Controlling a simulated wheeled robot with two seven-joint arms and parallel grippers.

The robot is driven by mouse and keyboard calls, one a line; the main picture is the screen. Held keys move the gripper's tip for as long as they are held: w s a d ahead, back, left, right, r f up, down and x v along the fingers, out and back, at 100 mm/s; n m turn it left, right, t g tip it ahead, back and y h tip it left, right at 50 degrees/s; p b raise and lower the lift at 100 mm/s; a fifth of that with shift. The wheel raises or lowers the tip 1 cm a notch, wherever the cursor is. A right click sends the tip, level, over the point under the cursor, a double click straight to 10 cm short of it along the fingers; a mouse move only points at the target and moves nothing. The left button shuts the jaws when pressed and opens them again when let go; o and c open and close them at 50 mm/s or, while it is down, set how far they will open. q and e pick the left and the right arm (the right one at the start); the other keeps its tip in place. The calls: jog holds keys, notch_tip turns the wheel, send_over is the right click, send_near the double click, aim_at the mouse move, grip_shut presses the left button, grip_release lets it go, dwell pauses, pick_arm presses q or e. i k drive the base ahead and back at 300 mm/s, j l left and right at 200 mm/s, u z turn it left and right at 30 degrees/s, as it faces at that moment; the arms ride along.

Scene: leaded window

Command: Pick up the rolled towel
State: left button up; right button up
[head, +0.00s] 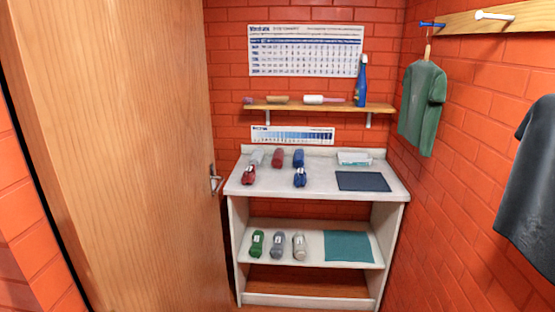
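Several rolled, towel-like bundles with pale labels are in the head view; which one the task means cannot be told. On the white unit's top lie a red roll (248,176) at front left, a grey one (257,157) behind it, a dark red one (278,158), a blue one (298,158) at the back and another blue one (300,178) in front. On the lower shelf are a green roll (257,244), a grey roll (278,245) and a light grey roll (299,246), side by side. Neither of my grippers is in view.
The white unit (396,192) also bears a navy mat (363,181), a whitish container (354,158) and a teal mat (348,246). A wooden door (120,150) stands at left. Above are a wall shelf (290,106) and blue bottle (362,82); shirts (423,105) hang right.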

aim_at(256, 158)
jog(key=i+l, duration=0.2)
jog(key=i, duration=0.3)
jog(key=i+l, duration=0.15)
jog(key=i, duration=0.35)
